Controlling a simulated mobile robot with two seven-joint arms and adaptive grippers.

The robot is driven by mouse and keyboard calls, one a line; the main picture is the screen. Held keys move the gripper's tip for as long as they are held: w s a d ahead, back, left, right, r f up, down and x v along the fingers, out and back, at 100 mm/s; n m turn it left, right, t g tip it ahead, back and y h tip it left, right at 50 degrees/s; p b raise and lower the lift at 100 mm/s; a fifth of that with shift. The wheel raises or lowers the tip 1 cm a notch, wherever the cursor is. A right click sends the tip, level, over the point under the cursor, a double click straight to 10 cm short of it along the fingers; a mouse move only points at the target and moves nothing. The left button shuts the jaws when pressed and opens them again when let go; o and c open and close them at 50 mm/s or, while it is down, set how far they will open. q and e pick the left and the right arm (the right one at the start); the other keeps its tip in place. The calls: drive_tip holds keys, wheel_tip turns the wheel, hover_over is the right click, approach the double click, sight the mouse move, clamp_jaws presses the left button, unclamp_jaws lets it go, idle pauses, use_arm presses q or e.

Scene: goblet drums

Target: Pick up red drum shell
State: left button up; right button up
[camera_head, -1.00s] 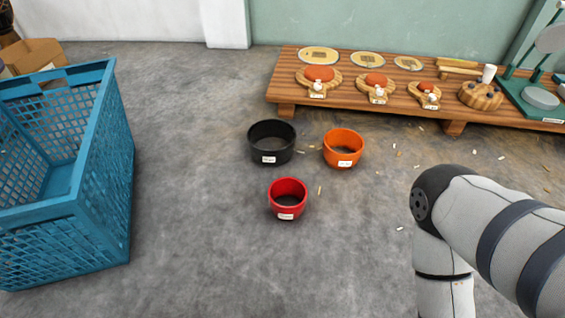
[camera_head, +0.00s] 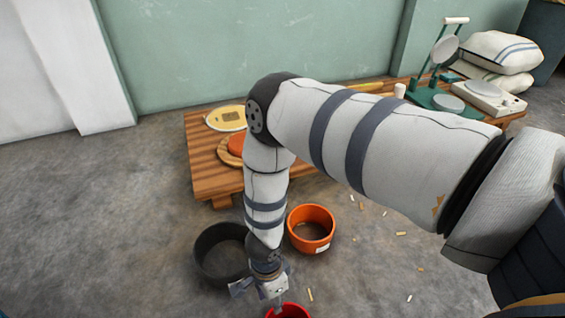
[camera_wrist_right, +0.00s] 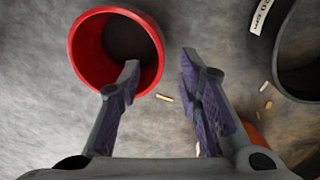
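The red drum shell (camera_head: 289,311) stands on the floor, cut off by the bottom edge of the head view. In the right wrist view the red drum shell (camera_wrist_right: 84,62) shows at upper left, with its round opening facing the camera. My right gripper (camera_head: 265,288) points down beside it. In the wrist view the right gripper (camera_wrist_right: 160,66) is open and empty. Its left finger overlaps the shell's opening and its right finger is over bare floor, so the right-hand rim lies between them. I cannot tell the fingertips' height. My left gripper is not in view.
A black shell (camera_head: 203,259) and an orange shell (camera_head: 311,217) stand close to my right arm. The low wooden table (camera_head: 208,168) with drum parts is behind them. Small wood chips (camera_head: 401,234) lie on the floor. Floor at the left is clear.

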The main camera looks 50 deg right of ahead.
sight(290, 310)
drive_tip(key=f, duration=0.2)
drive_tip(key=f+b, duration=0.1)
drive_tip(key=f, duration=0.2)
drive_tip(key=s+f, duration=0.1)
drive_tip(key=f, duration=0.1)
drive_tip(key=shift+d+f, duration=0.15)
drive_tip(key=shift+w, duration=0.1)
clamp_jaws()
